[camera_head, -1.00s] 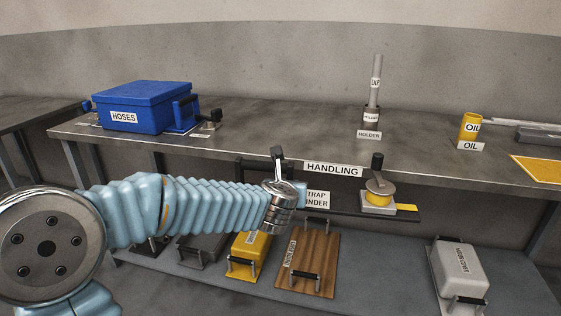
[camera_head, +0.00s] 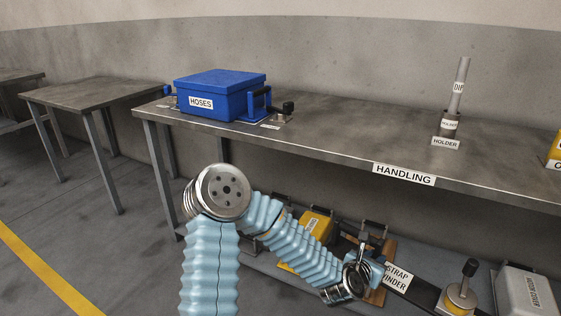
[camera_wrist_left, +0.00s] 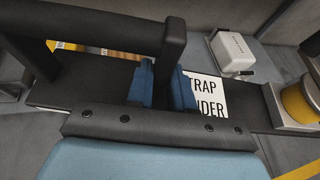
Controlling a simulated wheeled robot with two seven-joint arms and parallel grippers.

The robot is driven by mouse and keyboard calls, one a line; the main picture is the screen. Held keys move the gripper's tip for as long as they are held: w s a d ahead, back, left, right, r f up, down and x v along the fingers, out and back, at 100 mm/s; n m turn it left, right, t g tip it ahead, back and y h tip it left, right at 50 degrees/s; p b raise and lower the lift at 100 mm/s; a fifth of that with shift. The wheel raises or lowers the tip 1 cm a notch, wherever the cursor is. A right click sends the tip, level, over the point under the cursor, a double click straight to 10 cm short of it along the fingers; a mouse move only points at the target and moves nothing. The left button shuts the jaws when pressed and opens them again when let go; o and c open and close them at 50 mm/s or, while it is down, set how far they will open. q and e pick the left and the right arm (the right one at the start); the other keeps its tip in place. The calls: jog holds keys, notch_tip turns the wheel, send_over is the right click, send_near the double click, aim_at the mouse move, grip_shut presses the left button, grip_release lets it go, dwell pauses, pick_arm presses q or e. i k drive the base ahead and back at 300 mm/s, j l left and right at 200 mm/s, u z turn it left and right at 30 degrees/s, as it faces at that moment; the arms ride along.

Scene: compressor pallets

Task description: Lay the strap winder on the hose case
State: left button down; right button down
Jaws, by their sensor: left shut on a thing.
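The blue hose case (camera_head: 218,97), marked HOSES, stands closed on the left part of the steel table. My left gripper (camera_head: 377,271) is in front of the table, below its top and to the right of the case. It is shut on a black handle of the strap winder (camera_head: 396,277), a long dark plate with a white label. The winder's yellow spool (camera_head: 459,298) with a black knob sits toward its right end. In the left wrist view the blue fingers (camera_wrist_left: 161,88) straddle the black handle, and the spool (camera_wrist_left: 300,104) shows at right. My right gripper is out of view.
The steel table (camera_head: 335,145) has clear room right of the case. A labelled holder (camera_head: 447,126) with an upright tube stands farther right. Below are a yellow case (camera_head: 318,224) and a grey-white case (camera_head: 525,292). A smaller table (camera_head: 95,93) stands at left.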

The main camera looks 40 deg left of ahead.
aim_at(217, 78)
jog(key=k+j, duration=0.15)
jog(key=j, duration=0.25)
jog(key=k+j, duration=0.15)
jog(key=j, duration=0.25)
jog(key=k+j, duration=0.15)
jog(key=j, duration=0.25)
jog(key=k+j, duration=0.2)
jog(key=j, duration=0.25)
